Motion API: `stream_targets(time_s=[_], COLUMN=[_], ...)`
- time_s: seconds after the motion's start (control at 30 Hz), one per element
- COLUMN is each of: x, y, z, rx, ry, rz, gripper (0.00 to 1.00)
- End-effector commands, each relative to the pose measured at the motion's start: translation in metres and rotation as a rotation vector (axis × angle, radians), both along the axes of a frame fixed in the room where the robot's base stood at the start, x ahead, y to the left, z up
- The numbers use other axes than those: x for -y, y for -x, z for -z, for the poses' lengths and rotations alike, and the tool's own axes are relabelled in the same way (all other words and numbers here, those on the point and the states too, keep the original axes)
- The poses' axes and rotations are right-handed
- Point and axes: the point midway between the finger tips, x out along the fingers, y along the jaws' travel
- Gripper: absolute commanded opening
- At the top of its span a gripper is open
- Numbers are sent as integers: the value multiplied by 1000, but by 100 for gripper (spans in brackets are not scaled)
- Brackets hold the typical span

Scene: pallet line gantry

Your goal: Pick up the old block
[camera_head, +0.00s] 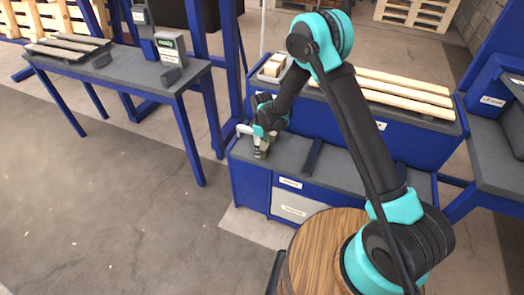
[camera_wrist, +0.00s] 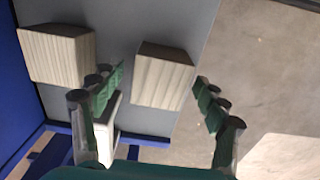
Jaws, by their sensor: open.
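A grey-brown, weathered-looking wooden block (camera_wrist: 163,76) sits on the grey bench top in the wrist view, between the fingertips of my gripper (camera_wrist: 159,82). A second similar grey wooden block (camera_wrist: 56,52) lies to its left, outside the fingers. I cannot tell for sure which is the old block. My gripper is open, one finger on each side of the middle block, and I see no clear contact. In the head view my gripper (camera_head: 260,148) is low over the left end of the blue bench, and its links hide most of the blocks.
A grey tray (camera_head: 262,77) with pale blocks stands behind my gripper. Pale planks (camera_head: 400,95) lie on the raised back shelf. A dark bar (camera_head: 312,155) crosses the bench top (camera_head: 345,173). A round wooden top (camera_head: 312,240) is in front. A side table (camera_head: 130,75) stands left.

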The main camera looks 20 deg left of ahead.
Motion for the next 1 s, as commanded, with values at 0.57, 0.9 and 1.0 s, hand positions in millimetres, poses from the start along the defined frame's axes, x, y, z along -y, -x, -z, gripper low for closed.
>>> stream_targets(time_s=[0.57,0.9,1.0], x=[0,0,0], y=[0,0,0], z=[0,-3,-8], rx=[0,0,0], ry=[0,0,0], rz=[0,0,0], gripper=[23,19,19])
